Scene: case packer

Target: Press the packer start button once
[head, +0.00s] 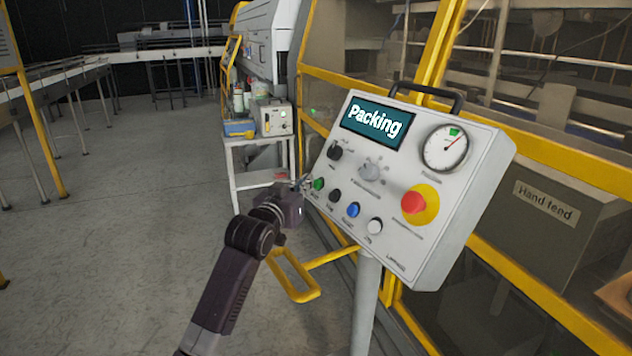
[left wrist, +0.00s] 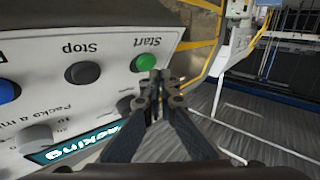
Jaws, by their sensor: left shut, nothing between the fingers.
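The green start button (head: 319,183) is at the lower left of the light grey control panel (head: 435,245), whose screen (head: 376,124) reads "Packing". In the left wrist view the green button (left wrist: 145,62) appears under an upside-down "Start" label. My left gripper (head: 304,184) is shut and empty, its fingertips just left of the green button. In the left wrist view the closed fingertips (left wrist: 167,80) are close beside the button's edge; I cannot tell whether they touch it. My right gripper is not in view.
Beside the green button are a black stop button (head: 335,196), a blue button (head: 353,210) and a white one (head: 375,226). A red emergency button (head: 413,204) on yellow is further right. A yellow bar (head: 293,277) is below my left wrist. Open floor lies left.

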